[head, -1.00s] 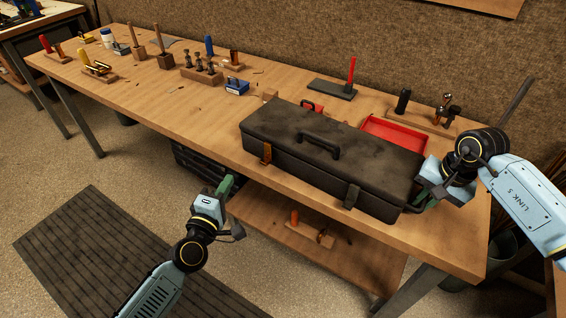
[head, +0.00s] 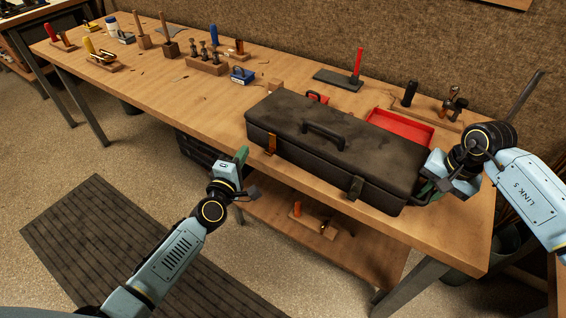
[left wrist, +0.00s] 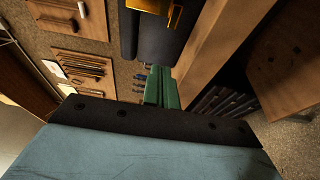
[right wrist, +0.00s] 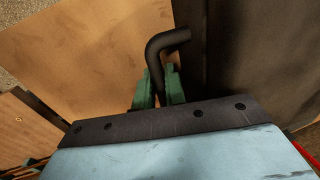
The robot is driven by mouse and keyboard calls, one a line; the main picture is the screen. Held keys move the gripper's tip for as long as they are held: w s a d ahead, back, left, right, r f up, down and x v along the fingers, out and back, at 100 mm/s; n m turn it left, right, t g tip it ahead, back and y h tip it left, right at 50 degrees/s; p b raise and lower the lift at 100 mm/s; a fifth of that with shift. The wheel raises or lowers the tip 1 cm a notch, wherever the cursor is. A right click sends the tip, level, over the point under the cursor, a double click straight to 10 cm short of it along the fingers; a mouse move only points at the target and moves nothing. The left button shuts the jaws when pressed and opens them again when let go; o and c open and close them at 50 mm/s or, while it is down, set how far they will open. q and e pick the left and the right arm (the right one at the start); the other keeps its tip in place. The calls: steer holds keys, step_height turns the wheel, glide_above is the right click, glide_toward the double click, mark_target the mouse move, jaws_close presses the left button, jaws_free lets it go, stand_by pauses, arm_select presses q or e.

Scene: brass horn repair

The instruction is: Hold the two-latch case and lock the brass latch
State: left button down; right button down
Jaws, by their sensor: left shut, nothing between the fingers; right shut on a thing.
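The dark two-latch case (head: 380,150) lies shut on the bench, top handle upward. Its brass latch (head: 271,144) is at the left of the front face and also shows at the top of the left wrist view (left wrist: 155,5). I cannot tell whether it is fastened. A dark latch (head: 355,187) is at the right of that face. My left gripper (head: 242,155) is shut and empty, in front of the case's left end, a little apart from the brass latch. My right gripper (head: 428,190) is shut on the black side handle (right wrist: 158,60) at the case's right end.
A red tray (head: 400,128) stands behind the case. A lower shelf (head: 290,232) with a few items is under the front edge. Floor before the bench is clear.

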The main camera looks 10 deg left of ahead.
mark_target(269, 155)
arm_select(q)
steer(key=w, duration=0.3)
steer(key=d, duration=0.1)
steer(key=s+d, duration=0.1)
steer(key=shift+s+d, duration=0.1)
steer(key=shift+d, duration=0.2)
steer(key=shift+s+d, duration=0.3)
steer(key=shift+d, duration=0.35)
steer(key=shift+s+d, duration=0.3)
steer(key=shift+d, duration=0.4)
steer(key=shift+s+d, duration=0.25)
steer(key=shift+d, duration=0.4)
arm_select(e)
steer(key=shift+a, duration=0.1)
